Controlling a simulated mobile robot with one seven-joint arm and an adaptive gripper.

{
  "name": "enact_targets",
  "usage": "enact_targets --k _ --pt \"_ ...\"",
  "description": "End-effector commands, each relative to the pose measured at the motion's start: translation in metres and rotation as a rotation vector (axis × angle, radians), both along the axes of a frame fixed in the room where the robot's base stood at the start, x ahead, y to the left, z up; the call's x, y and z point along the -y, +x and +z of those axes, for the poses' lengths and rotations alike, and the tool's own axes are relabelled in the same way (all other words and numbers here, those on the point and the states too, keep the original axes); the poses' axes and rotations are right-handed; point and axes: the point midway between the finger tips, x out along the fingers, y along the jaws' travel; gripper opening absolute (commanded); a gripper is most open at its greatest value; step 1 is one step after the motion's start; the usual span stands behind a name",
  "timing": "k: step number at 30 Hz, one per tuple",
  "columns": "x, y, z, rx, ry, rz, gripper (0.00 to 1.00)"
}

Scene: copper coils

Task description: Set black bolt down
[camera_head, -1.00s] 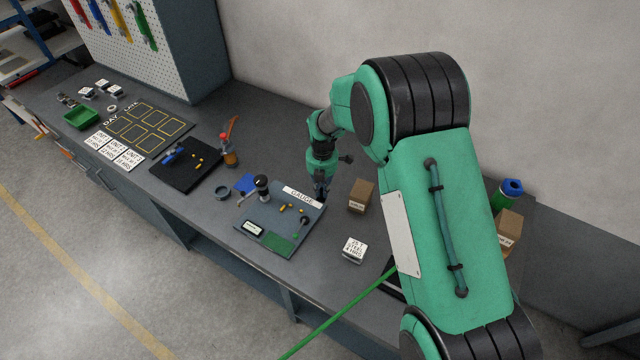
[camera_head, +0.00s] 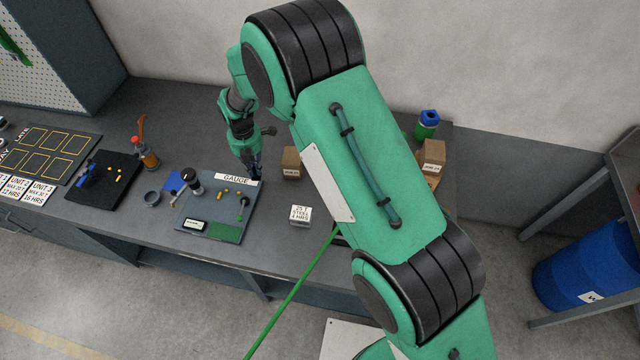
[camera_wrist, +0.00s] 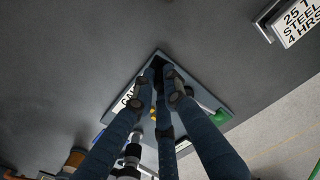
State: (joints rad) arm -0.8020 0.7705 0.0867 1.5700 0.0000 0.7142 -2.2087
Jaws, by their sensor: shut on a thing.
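My gripper (camera_head: 256,176) points down at the far right corner of the blue-grey gauge board (camera_head: 211,211), just right of its GAUGE label. In the wrist view, the fingers of my gripper (camera_wrist: 160,72) are closed together around a small dark thing, which looks like the black bolt (camera_wrist: 157,62). The fingers hide most of it. The gauge board (camera_wrist: 205,98) lies behind the fingertips in that view. I cannot tell whether the bolt touches the board. In the head view the bolt cannot be made out.
The board bears a black-topped cylinder (camera_head: 194,184), small yellow pieces, a green pad (camera_head: 224,232) and a green-stemmed piece with a dark knob (camera_head: 244,202). A cardboard box (camera_head: 291,162) and a 25 T STEEL block (camera_head: 300,215) stand to the right, with bare bench between.

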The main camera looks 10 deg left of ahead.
Motion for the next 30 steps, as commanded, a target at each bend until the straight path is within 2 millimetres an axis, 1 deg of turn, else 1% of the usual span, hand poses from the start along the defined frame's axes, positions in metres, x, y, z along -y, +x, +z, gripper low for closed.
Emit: enact_targets --k 11,14,16,20,30 --pt "0.0 0.0 0.003 0.001 0.001 0.0 0.0" --pt "-0.001 0.001 0.009 0.001 0.001 0.0 0.0" --pt "0.0 0.0 0.017 0.001 0.001 0.0 0.0" --pt "-0.001 0.001 0.04 0.002 0.003 0.0 0.0" --pt "-0.001 0.001 0.118 0.002 0.003 0.0 0.0"
